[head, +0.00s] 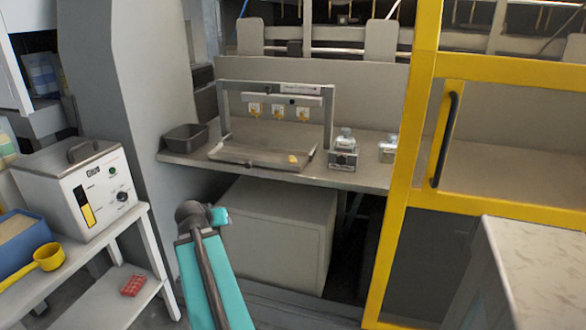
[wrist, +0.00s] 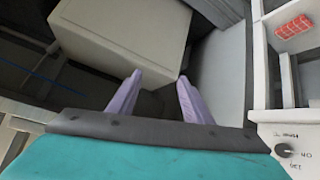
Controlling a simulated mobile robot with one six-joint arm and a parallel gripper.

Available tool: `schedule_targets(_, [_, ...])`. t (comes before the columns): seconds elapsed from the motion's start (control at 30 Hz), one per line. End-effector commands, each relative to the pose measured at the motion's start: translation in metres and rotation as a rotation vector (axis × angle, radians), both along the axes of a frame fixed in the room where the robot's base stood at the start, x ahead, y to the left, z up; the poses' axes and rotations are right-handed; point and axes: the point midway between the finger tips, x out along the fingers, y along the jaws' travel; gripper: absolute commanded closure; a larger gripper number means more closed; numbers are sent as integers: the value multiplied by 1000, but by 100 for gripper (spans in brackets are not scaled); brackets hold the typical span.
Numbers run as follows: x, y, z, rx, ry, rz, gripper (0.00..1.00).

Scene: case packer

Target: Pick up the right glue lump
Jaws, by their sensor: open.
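A small yellow glue lump (head: 293,159) lies near the right end of the shallow metal tray (head: 245,157) on the grey shelf in the head view. I make out no second lump there. My gripper shows in the wrist view (wrist: 159,88) as two lilac fingers, spread apart with nothing between them. In the head view my arm's end is low in front of the shelf, well below and left of the lump, and the fingers cannot be made out. The lump is not in the wrist view.
A metal frame (head: 226,112) with several yellow-marked fittings stands over the tray. A dark bin (head: 186,138) is left of it, a small jar unit (head: 344,150) right. A pale cabinet (head: 277,235) stands under the shelf. A yellow door frame (head: 405,190) bounds the right.

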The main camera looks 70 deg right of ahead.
Motion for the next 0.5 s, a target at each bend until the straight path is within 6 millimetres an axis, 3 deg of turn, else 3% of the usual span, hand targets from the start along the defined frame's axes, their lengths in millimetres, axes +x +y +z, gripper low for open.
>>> schedule_targets(0.2, [-48, -54, 56, -126, -92, -115, 55])
schedule_targets(0.5, [-125, -104, 140, -306, -201, -260, 55])
